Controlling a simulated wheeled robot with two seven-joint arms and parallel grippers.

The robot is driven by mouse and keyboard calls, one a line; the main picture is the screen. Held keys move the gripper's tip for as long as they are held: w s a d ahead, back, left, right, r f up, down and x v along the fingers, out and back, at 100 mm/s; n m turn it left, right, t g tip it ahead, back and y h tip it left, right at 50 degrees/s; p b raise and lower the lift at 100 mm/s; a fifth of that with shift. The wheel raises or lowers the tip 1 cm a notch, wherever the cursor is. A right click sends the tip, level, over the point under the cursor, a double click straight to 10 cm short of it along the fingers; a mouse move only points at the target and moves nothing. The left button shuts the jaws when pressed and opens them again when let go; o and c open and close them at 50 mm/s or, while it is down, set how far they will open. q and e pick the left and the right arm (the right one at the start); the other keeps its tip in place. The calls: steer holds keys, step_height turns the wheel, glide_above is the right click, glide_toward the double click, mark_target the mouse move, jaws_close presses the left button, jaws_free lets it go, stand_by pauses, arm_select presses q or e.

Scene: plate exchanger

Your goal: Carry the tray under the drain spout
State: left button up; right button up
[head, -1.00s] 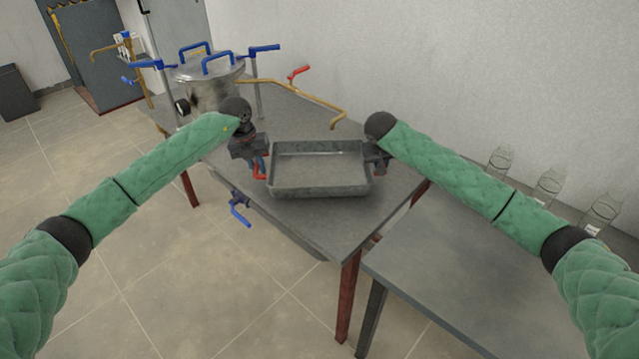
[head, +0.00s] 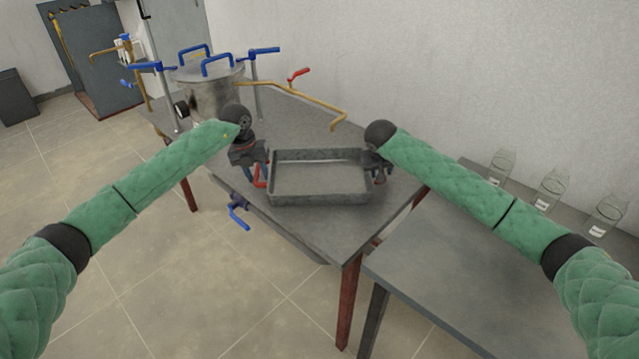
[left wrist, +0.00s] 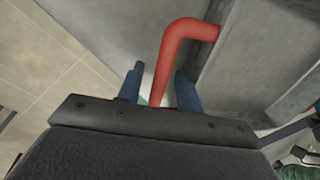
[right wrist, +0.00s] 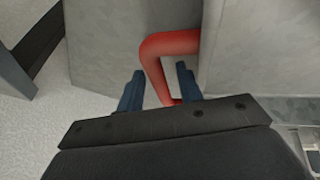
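The grey metal tray (head: 318,196) is level and empty over the front part of the metal table, with a red handle at each end. My left gripper (head: 258,174) is at its left end, with its blue fingers on either side of the red left handle (left wrist: 168,62). My right gripper (head: 380,170) is at its right end, its fingers around the red right handle (right wrist: 160,62).
The metal table (head: 335,232) has bare surface between tray and pot. A red valve lever (head: 299,75) sits on the spout. A blue-handled valve (head: 238,214) hangs at the table's left edge.

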arm_select(q)
step_height(320, 180, up, 12)
steer(key=a, duration=0.2)
steer(key=shift+f, duration=0.2)
arm_select(e)
steer(key=v, duration=1.2)
arm_select(q)
steer(key=shift+a, duration=0.15)
